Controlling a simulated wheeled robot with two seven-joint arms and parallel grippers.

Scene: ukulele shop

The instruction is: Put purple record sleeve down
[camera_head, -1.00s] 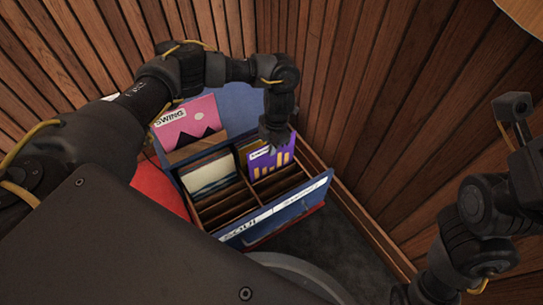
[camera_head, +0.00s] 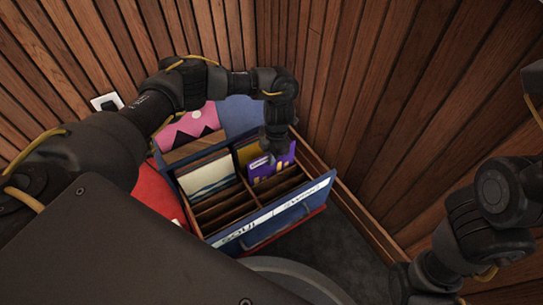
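The purple record sleeve (camera_head: 270,173) stands in the back right part of a blue record crate (camera_head: 312,201), its lower part hidden by the dividers. It has a yellow bar pattern and a pale label. My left gripper (camera_head: 276,152) reaches down from above onto its top edge and looks shut on it, though the fingers are small and dark. My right arm comes in at the right; its gripper is out of view.
Pale sleeves (camera_head: 207,176) fill the crate's back left slot, and a yellowish sleeve (camera_head: 246,152) stands behind the purple one. A pink sleeve (camera_head: 187,129) stands at the back. The front slots (camera_head: 228,211) look empty. Wood-panelled walls (camera_head: 345,90) are close behind and right.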

